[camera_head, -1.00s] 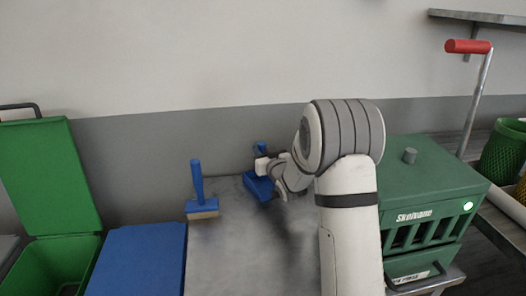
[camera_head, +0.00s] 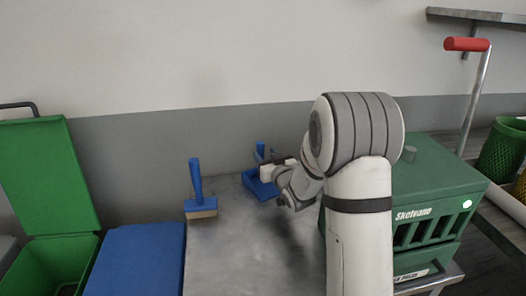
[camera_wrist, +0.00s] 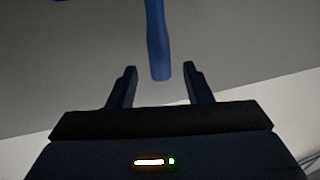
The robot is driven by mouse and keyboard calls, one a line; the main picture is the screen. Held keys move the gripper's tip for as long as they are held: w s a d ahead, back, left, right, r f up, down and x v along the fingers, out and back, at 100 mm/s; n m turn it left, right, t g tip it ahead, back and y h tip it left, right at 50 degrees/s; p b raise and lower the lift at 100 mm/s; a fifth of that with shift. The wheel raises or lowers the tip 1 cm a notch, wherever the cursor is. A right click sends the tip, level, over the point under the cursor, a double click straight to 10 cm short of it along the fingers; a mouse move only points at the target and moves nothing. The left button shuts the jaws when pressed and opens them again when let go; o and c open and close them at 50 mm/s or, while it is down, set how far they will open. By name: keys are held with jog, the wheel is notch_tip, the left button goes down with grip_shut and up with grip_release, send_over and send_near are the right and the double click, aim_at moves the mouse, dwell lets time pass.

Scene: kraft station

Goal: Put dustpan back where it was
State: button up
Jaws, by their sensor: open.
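The blue dustpan (camera_head: 262,188) rests on the grey tabletop near the wall, with its handle standing up at its back. My arm hides part of its right side in the head view. In the wrist view a blue handle (camera_wrist: 157,45) hangs in from the top, just beyond and between my fingertips. My gripper (camera_wrist: 158,72) is open, its two dark fingers apart and nothing held between them. In the head view my gripper is close to the dustpan, mostly hidden by my wrist.
A blue brush (camera_head: 199,190) stands upright on the table (camera_head: 225,262), left of the dustpan. A blue-lidded box (camera_head: 137,258) and an open green bin (camera_head: 58,262) are further left. A green machine (camera_head: 430,185) stands at right. The wall is close behind.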

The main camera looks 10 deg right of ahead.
jog(key=v, duration=0.7)
jog(key=shift+s, duration=0.2)
jog(key=s+r+m+g+h+p, duration=0.1)
jog(key=s+r+g+p, duration=0.2)
jog(key=s, duration=0.7)
jog(key=s+r+m+g+h+p, duration=0.1)
jog(key=s+r+g+h+p, duration=0.1)
jog(key=s+r+g+p, duration=0.2)
jog(key=s+a+r+g+h+p, duration=0.1)
jog(key=s+r+g+p, duration=0.2)
jog(key=s, duration=1.5)
jog(key=g+p, duration=0.1)
jog(key=g, duration=0.3)
jog(key=shift+r+m+g, duration=0.35)
jog(key=shift+m+g, duration=0.05)
jog(key=shift+c, duration=0.5)
